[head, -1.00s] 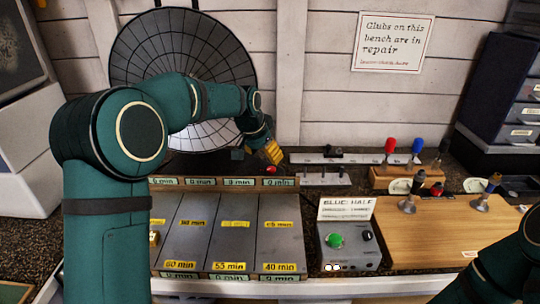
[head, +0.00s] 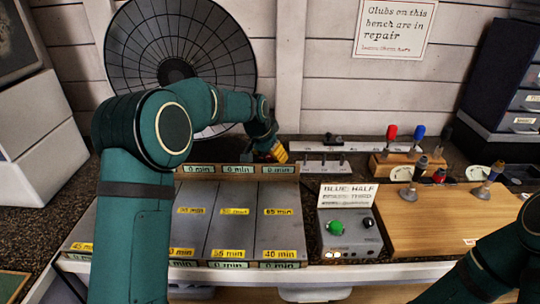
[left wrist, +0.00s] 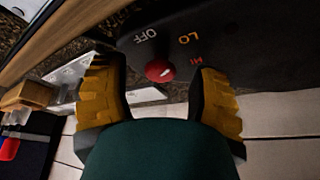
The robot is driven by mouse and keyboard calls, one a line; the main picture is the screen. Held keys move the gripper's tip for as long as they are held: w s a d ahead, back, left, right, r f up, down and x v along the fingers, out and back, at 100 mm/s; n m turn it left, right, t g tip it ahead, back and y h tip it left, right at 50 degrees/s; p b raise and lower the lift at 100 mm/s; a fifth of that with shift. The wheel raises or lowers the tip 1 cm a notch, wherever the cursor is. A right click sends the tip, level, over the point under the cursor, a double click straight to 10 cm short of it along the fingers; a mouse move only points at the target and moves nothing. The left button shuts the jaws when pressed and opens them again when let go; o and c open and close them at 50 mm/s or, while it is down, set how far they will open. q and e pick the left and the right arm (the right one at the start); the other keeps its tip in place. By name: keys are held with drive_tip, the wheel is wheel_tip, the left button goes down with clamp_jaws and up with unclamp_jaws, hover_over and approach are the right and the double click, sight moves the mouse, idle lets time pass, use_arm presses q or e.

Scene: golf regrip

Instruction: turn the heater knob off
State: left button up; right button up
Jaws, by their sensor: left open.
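The heater (head: 180,40) is a large round dark dish with a wire grille against the back wall. Its red knob (left wrist: 160,70) shows in the left wrist view on a dark panel (left wrist: 240,60) marked OFF, LO and HI. The knob's white mark points right, roughly toward HI. My left gripper (head: 279,152) is at the back of the bench, by the heater's lower right. In the left wrist view its yellow fingers (left wrist: 160,97) are open, one on each side of the knob, apart from it. The knob is hidden in the head view.
A grey box with a green button (head: 336,227) and a wooden board with clubs (head: 430,220) are to the right. Metal racks (head: 340,148) stand close right of the gripper.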

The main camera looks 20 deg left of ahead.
use_arm(q)
drive_tip(key=shift+c, duration=0.4)
clamp_jaws()
drive_tip(key=shift+s+n, duration=0.1)
drive_tip(key=shift+n, duration=0.3)
drive_tip(key=shift+d+n+y+p, duration=0.1)
drive_tip(key=shift+n+y+p, duration=0.6)
drive_tip(key=shift+n, duration=0.3)
drive_tip(key=n+y+p, duration=0.1)
drive_tip(key=n, duration=0.2)
drive_tip(key=shift+d+n+p, duration=0.1)
drive_tip(key=shift+n+p, duration=0.2)
drive_tip(key=shift+p, duration=0.05)
drive_tip(key=n+y+p, duration=0.1)
drive_tip(key=n, duration=0.2)
drive_tip(key=shift+n+y, duration=0.3)
drive_tip(key=shift+n, duration=0.1)
drive_tip(key=shift+f+n+g+y+p, duration=0.1)
drive_tip(key=shift+n+g+y+p, duration=0.25)
drive_tip(key=shift+n+p, duration=0.4)
drive_tip(key=shift+n, duration=0.35)
